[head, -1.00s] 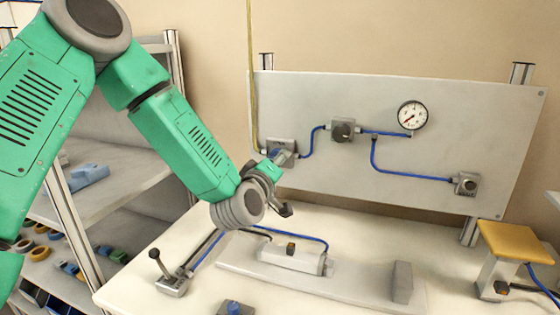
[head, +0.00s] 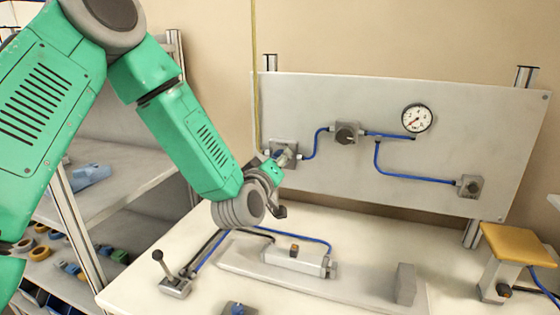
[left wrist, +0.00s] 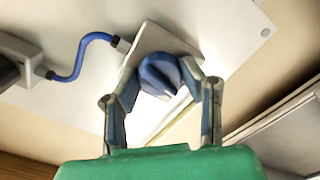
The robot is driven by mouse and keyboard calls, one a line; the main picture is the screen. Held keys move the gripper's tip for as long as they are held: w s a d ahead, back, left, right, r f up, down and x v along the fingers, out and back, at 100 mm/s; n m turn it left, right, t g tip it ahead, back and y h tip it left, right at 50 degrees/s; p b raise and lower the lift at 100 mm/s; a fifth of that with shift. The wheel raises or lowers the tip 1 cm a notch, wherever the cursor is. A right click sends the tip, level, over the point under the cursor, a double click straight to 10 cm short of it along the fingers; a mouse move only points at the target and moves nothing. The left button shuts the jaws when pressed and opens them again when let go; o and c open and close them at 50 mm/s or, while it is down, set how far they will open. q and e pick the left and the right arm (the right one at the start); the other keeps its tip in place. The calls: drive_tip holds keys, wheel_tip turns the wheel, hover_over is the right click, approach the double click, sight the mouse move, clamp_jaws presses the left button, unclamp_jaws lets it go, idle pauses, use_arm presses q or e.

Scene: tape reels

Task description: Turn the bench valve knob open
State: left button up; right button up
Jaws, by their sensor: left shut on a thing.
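The valve knob (left wrist: 160,74) is blue and sits on a light grey square plate on the upright panel. In the left wrist view it lies between my left gripper's two fingers (left wrist: 161,80), which are shut on it from both sides. In the head view my left gripper (head: 281,161) reaches the valve's square plate (head: 291,143) at the panel's left end, and hides much of the knob. The knob's exact turn angle is hard to tell. My right gripper is in neither view.
The grey panel (head: 440,110) carries blue hoses, a middle valve (head: 346,133), a round gauge (head: 416,118) and a lower right valve (head: 470,186). On the bench (head: 130,285) stand a lever switch (head: 172,279), a long grey fixture (head: 350,285) and a yellow-topped stand (head: 514,243).

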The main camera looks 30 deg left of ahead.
use_arm(q)
drive_tip(key=m, duration=0.4)
drive_tip(key=shift+m+p, duration=0.3)
drive_tip(key=m, duration=0.3)
drive_tip(key=shift+m, duration=0.4)
drive_tip(key=m, duration=0.3)
drive_tip(key=shift+f+m, duration=0.1)
drive_tip(key=shift+m, duration=1.9)
drive_tip(key=o, duration=1.1)
drive_tip(key=shift+o, duration=0.2)
